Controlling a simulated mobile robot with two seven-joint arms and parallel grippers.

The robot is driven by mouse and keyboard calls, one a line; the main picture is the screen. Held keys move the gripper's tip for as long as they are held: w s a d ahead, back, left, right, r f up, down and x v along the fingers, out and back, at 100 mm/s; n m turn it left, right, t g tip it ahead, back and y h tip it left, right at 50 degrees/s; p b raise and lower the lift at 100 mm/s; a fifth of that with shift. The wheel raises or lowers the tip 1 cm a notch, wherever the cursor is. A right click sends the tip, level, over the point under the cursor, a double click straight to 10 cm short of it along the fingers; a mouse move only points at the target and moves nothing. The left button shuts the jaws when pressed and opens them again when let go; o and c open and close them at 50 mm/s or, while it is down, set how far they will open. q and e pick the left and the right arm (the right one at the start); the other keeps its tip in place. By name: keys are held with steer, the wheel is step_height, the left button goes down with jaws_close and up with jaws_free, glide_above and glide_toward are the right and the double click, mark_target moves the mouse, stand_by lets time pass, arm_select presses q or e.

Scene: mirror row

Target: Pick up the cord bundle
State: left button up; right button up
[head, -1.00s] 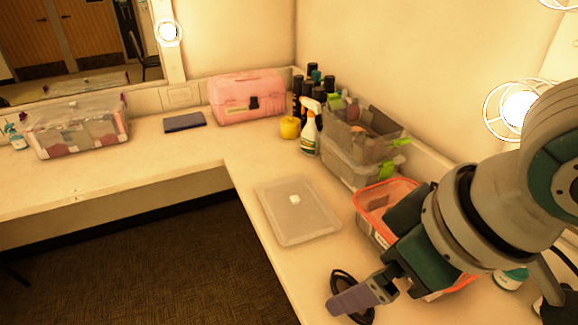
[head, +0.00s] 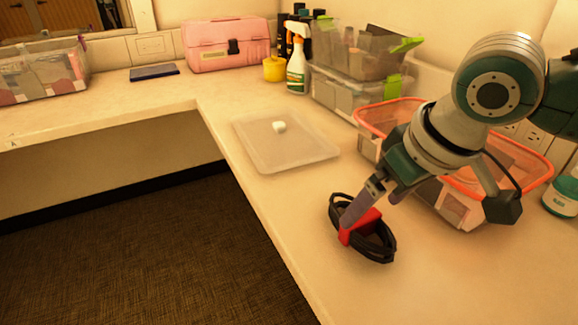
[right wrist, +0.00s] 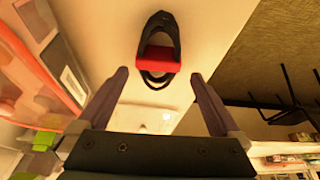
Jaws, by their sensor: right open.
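The cord bundle (head: 378,247) is a black looped cord with a red band around its middle. It lies on the counter near the front edge, and it also shows in the right wrist view (right wrist: 158,50). My right gripper (head: 354,211) points down at the bundle, with a finger hiding part of it in the head view. In the right wrist view the gripper (right wrist: 160,75) is open, its two fingers spread apart and nothing between them; the bundle shows ahead of the fingertips. I cannot tell the exact height gap. My left gripper is not in view.
An orange-rimmed clear bin (head: 540,180) stands right behind the bundle, close to my right arm. A flat translucent lid (head: 290,150) lies to the left. A spray bottle (head: 297,65) and stacked clear bins (head: 345,95) stand farther back. The counter's front edge is near.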

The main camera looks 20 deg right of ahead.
mark_target(362, 218)
steer(key=b+x, duration=0.2)
steer(key=x, duration=0.3)
steer(key=shift+w+d+f, duration=0.15)
steer(key=shift+w+f, duration=0.05)
steer(key=shift+f, duration=0.15)
steer(key=c, duration=1.5)
